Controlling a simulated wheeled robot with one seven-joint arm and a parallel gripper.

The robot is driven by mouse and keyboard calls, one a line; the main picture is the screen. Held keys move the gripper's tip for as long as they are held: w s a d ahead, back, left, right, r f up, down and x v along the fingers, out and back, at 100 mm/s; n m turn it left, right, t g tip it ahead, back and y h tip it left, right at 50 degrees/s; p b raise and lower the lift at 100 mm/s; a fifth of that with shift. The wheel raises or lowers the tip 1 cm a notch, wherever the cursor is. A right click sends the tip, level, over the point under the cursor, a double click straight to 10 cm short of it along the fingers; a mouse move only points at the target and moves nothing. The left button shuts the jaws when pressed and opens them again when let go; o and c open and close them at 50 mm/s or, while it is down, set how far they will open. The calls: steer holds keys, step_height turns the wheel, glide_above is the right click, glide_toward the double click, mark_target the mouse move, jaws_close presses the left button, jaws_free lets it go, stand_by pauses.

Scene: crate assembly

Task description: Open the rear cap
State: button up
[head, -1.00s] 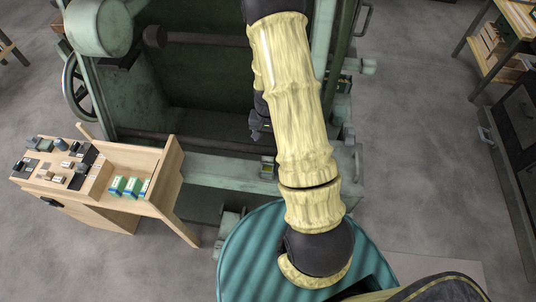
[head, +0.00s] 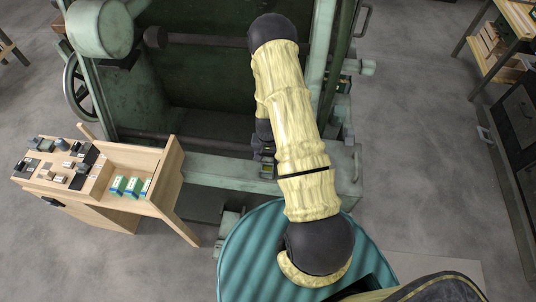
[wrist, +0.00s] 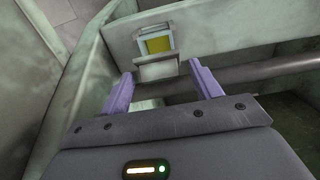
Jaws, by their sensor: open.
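A small yellow-faced fitting (wrist: 157,42) in a light frame sits on the pale green wall of the machine in the wrist view, with a light block (wrist: 158,68) just below it. It also shows on the green beam in the head view (head: 267,171). I cannot tell whether this fitting is the rear cap. My gripper (wrist: 164,82) is open, its two purple fingers apart on either side of the block, with nothing seen held between them. Whether the fingers touch the block is unclear. In the head view my gripper (head: 264,150) is dark and partly hidden by my arm.
A dark bar (wrist: 265,68) runs across behind the right finger. The large green machine (head: 210,95) fills the back. A wooden bench (head: 165,170) with small boxes stands at left, and a ribbed teal round surface (head: 245,255) lies in front. Open floor is at right.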

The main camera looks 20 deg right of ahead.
steer(key=c, duration=1)
steer(key=shift+w, duration=0.1)
steer(key=shift+w+d+g+y+b, duration=0.2)
steer(key=shift+w+g+y, duration=0.15)
steer(key=shift+g, duration=0.25)
steer(key=shift+w+d+g+y+b, duration=0.2)
steer(key=shift+g+y, duration=0.25)
steer(key=shift+g, duration=0.15)
steer(key=o, duration=1)
steer(key=shift+r, duration=0.1)
